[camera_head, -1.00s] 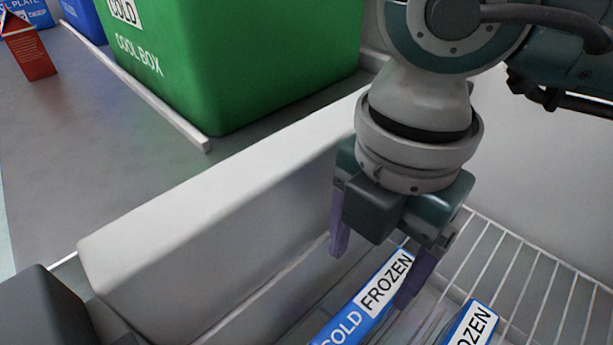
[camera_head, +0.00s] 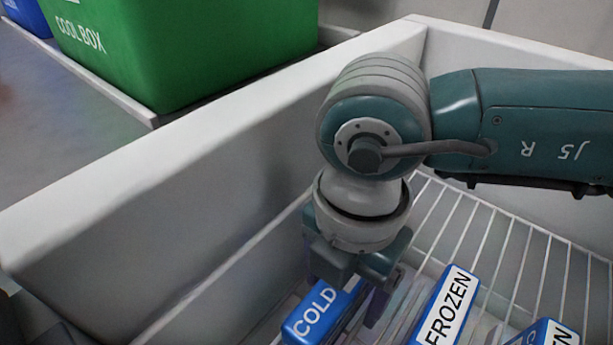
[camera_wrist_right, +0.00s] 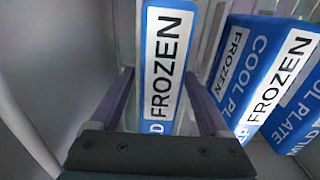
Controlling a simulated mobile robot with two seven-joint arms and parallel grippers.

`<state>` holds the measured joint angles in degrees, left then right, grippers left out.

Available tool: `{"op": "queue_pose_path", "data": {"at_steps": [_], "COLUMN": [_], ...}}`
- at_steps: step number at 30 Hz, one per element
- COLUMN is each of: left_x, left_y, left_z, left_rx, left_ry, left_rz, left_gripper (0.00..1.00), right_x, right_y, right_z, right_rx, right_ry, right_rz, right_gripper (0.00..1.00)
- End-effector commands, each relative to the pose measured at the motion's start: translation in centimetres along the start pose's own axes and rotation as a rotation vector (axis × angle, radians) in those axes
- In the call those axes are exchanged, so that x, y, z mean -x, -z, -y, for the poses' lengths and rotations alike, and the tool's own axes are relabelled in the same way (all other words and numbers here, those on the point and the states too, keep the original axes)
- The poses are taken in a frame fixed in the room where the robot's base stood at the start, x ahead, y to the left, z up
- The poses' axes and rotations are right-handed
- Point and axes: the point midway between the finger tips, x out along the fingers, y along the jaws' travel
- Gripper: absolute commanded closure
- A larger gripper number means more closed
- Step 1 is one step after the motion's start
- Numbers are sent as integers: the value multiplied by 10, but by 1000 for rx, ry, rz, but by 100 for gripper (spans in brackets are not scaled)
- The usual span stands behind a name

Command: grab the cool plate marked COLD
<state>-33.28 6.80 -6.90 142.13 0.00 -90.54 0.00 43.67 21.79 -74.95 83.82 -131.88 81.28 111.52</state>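A blue cool plate (camera_head: 322,313) marked COLD stands in the white freezer under my right gripper. In the right wrist view the same plate (camera_wrist_right: 168,70) shows a white FROZEN label with the end of COLD at its near end. My right gripper (camera_head: 350,290) points down over it; in the right wrist view its two purple fingers (camera_wrist_right: 160,78) stand on either side of the plate, apart, with a gap visible at the left finger. In the head view the gripper hides the plate's far part. My left gripper is not in view.
More blue plates stand to the right, one marked FROZEN (camera_head: 446,308) and one at the bottom edge (camera_head: 545,334). A wire rack (camera_head: 530,255) lines the freezer. The freezer's thick white wall (camera_head: 130,225) separates it from a green cool box (camera_head: 180,50).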

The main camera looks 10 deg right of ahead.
Motion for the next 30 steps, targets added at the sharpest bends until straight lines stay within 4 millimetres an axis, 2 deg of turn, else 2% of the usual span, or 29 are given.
{"op": "queue_pose_path", "data": {"at_steps": [2,21,30], "left_x": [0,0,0], "left_y": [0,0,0], "left_z": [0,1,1], "left_rx": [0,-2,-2], "left_ry": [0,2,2], "left_rz": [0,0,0], "left_gripper": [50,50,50], "right_x": [0,0,0], "right_y": [0,0,0], "right_z": [0,0,0], "right_rx": [0,0,0], "right_ry": [0,0,0], "right_rz": [0,-1,-1], "right_gripper": [28,100,100]}}
